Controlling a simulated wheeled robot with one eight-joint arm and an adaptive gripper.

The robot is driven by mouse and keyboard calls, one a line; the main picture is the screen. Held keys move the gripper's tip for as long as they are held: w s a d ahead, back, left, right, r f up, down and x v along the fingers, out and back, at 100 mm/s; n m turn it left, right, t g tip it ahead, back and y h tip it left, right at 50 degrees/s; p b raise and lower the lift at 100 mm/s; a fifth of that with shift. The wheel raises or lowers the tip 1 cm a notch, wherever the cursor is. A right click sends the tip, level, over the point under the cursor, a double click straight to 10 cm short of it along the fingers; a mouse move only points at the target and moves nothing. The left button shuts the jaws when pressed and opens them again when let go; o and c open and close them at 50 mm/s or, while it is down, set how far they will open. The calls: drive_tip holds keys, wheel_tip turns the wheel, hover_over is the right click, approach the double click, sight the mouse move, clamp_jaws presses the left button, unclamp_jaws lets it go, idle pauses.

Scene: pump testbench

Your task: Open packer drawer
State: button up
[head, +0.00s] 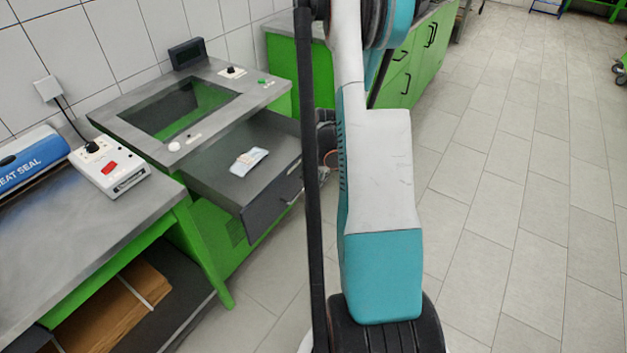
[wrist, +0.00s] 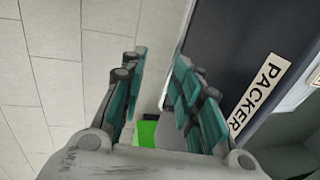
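The packer drawer (head: 225,178) is dark grey and stands pulled out of the green packer bench (head: 210,215) in the head view. A small light packet lies in it. Its handle (head: 291,198) is at the right part of the front, partly hidden by my arm. In the wrist view the dark drawer front (wrist: 225,55) carries a "PACKER" label (wrist: 257,98). My gripper (wrist: 158,62) has its fingers apart, with floor visible between them. The right finger is close to the drawer front and overlaps a grey piece, perhaps the handle; contact cannot be told.
A bench at left holds a blue heat sealer (head: 30,160) and a white control box (head: 110,172). A green cabinet (head: 425,65) stands behind my arm. The tiled floor (head: 520,180) to the right is clear.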

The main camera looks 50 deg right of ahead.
drive_tip(key=s+r+p, duration=0.3)
drive_tip(key=r+p, duration=0.6)
drive_tip(key=r, duration=0.6)
drive_tip(key=shift+r, duration=0.3)
idle(0.9)
drive_tip(key=shift+d, duration=0.1)
idle(0.4)
wheel_tip(320, 180, up, 12)
drive_tip(key=s, duration=0.2)
idle(0.4)
drive_tip(key=shift+s+d+f, duration=0.1)
idle(0.4)
